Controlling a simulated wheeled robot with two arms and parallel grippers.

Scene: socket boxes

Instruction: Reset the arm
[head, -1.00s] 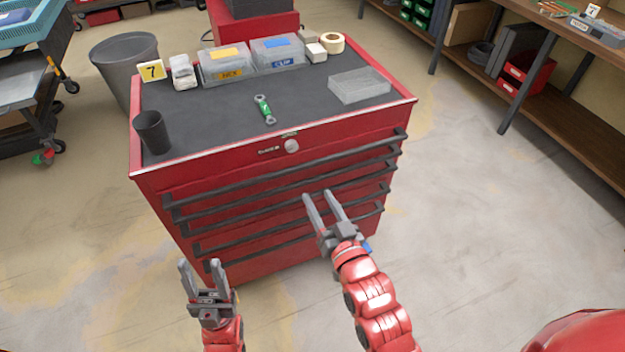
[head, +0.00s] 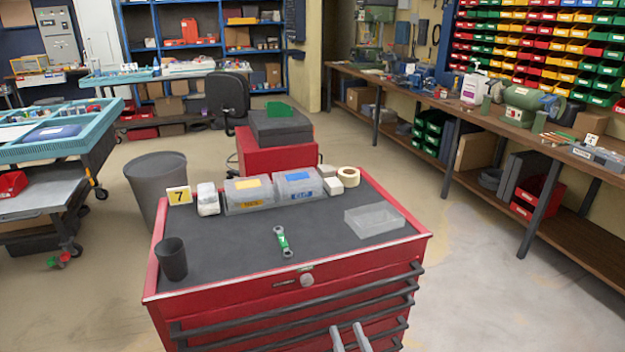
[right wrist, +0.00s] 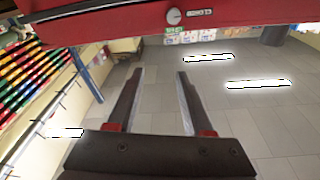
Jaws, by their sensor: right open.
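My right gripper (head: 350,338) shows only by its two fingertips at the bottom of the head view, in front of the red cabinet's drawers. In the right wrist view my right gripper (right wrist: 152,80) is open, with nothing between its fingers. The red tool cabinet (head: 290,285) stands in front of me, and its edge (right wrist: 110,24) runs across the top of the right wrist view. My left gripper is out of view.
A workbench (head: 480,122) stands right, a blue cart (head: 60,150) left. Floor right of the cabinet is clear.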

